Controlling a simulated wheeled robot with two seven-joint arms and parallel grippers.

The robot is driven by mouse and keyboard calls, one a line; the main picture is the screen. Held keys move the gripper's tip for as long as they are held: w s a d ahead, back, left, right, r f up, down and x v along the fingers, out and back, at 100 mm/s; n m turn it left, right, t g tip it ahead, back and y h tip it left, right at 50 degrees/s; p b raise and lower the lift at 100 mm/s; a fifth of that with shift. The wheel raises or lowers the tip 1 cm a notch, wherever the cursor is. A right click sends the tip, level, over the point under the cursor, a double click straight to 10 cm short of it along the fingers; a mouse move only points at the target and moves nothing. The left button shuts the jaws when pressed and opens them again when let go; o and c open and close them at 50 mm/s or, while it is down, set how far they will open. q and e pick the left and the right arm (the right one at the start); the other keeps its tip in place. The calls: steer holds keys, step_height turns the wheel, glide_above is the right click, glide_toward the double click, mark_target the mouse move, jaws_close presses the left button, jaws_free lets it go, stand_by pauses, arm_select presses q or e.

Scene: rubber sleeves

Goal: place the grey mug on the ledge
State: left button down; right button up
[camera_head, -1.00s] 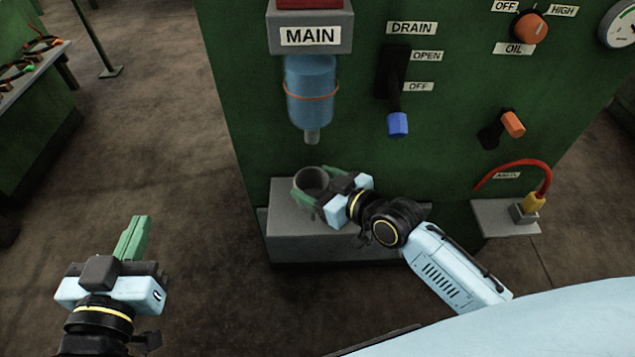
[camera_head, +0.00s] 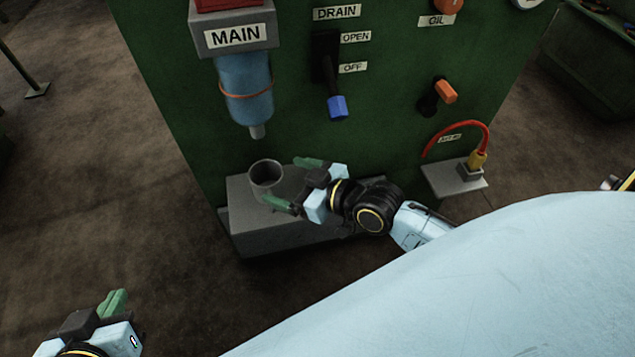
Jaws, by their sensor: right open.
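The grey mug (camera_head: 266,176) stands upright on the grey ledge (camera_head: 262,238) at the foot of the green panel, below the blue cylinder's nozzle. My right gripper (camera_head: 293,183) is open just to the right of the mug, with its green fingers apart and one fingertip close to the mug's lower right side. I cannot tell whether that finger touches it. My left gripper (camera_head: 115,302) is at the lower left, away from the ledge, with its green fingers looking close together and nothing visible between them.
The blue cylinder (camera_head: 246,90) hangs under the MAIN box (camera_head: 235,36), above the mug. A blue-tipped drain lever (camera_head: 337,106) and an orange-tipped lever (camera_head: 445,92) stick out of the panel. A red hose (camera_head: 462,127) arches over a small shelf (camera_head: 452,181) at right.

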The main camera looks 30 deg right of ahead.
arm_select(q)
steer(key=s+a+f+g+y+p, duration=0.1)
steer(key=s+a+f+g+p, duration=0.1)
steer(key=s+f+g, duration=0.3)
steer(key=s+a+g, duration=0.1)
steer(key=s, duration=0.2)
steer(key=shift+s+a+n+y, duration=0.3)
steer(key=shift+s+a+y, duration=0.05)
steer(key=shift+a+y, duration=0.05)
arm_select(e)
steer(key=s+d+m+g+h, duration=0.2)
steer(key=s+g+h, duration=0.1)
steer(key=s, duration=0.6)
steer(key=s+d+m+g+h, duration=0.1)
steer(key=s+d+g+h, duration=0.2)
steer(key=s, duration=0.6)
steer(key=shift+s+f+m+g+h, duration=0.35)
steer(key=shift+f+m+g, duration=0.1)
steer(key=shift+g, duration=0.75)
